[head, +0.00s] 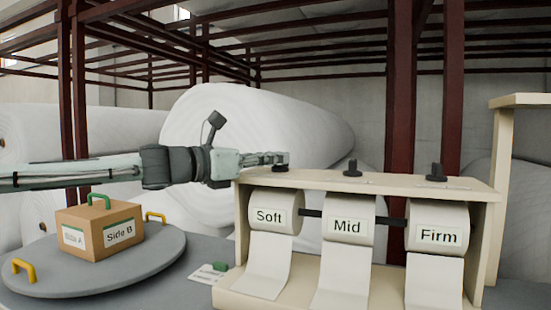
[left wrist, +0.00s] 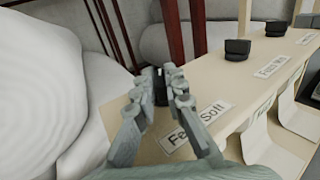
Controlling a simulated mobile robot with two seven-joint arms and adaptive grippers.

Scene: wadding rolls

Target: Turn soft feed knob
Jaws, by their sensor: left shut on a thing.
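The soft feed knob (left wrist: 161,92) is a black knob on top of the beige dispenser, at its left end above the roll labelled "Soft" (head: 268,216). My left gripper (head: 278,158) reaches it from the left. In the left wrist view, the two fingers of my left gripper (left wrist: 160,85) are shut on the knob from both sides and hide most of it. A label partly reading "Feed Soft" (left wrist: 195,124) lies just in front of the knob. My right gripper is not in view.
Two more black knobs, the mid one (head: 352,168) and the firm one (head: 436,172), stand on the same top board. A cardboard box (head: 98,230) sits on a grey turntable (head: 150,275) at the left, below my arm. Large white rolls (head: 250,120) stand behind.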

